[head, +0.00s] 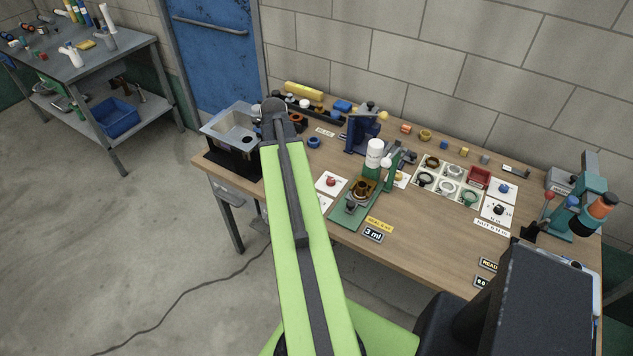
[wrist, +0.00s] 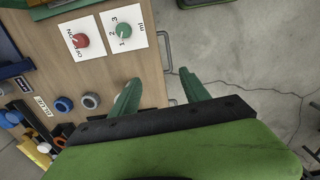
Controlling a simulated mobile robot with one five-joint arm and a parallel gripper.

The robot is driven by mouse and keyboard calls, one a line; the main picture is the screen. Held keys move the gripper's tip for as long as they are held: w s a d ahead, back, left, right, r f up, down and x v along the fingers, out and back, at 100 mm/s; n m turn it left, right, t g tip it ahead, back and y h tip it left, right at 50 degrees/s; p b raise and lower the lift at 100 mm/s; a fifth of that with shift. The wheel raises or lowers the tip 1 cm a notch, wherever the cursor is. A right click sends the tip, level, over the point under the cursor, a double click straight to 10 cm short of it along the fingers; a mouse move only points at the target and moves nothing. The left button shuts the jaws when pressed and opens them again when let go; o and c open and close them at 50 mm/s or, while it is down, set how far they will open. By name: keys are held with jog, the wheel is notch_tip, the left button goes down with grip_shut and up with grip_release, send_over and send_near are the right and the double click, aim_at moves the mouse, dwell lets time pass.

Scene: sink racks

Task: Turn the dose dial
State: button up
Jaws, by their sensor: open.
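The dose dial (wrist: 124,30) is a round green knob on a white card marked 1, 2, 3 and ml, near the table edge in the wrist view. Its pointer is too small to read surely. In the head view my arm hides the dial; only a sliver of its card (head: 325,203) seems to show. My gripper (wrist: 160,90) is open and empty, with its green fingers apart. In the picture it is below the dial, not touching it, with one finger over the table and the other over the floor. In the head view the fingers are hidden.
A red OFF/ON knob (wrist: 80,41) sits on a card beside the dial. A green stand (head: 352,205) and a "3 ml" display (head: 373,235) are close by. A sink (head: 232,127) stands at the table's left end. Blue and grey rings (wrist: 90,100) lie near my gripper.

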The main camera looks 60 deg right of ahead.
jog(key=s+d+r+p, duration=0.2)
jog(key=s+d+r, duration=0.1)
jog(key=s+d, duration=0.45)
jog(key=f+b, duration=0.8)
jog(key=b, duration=0.1)
jog(key=f+b, duration=0.9)
jog(key=shift+s+a+f, duration=0.1)
jog(key=shift+s+f, duration=0.1)
jog(key=shift+f, duration=0.1)
jog(key=shift+r, duration=0.1)
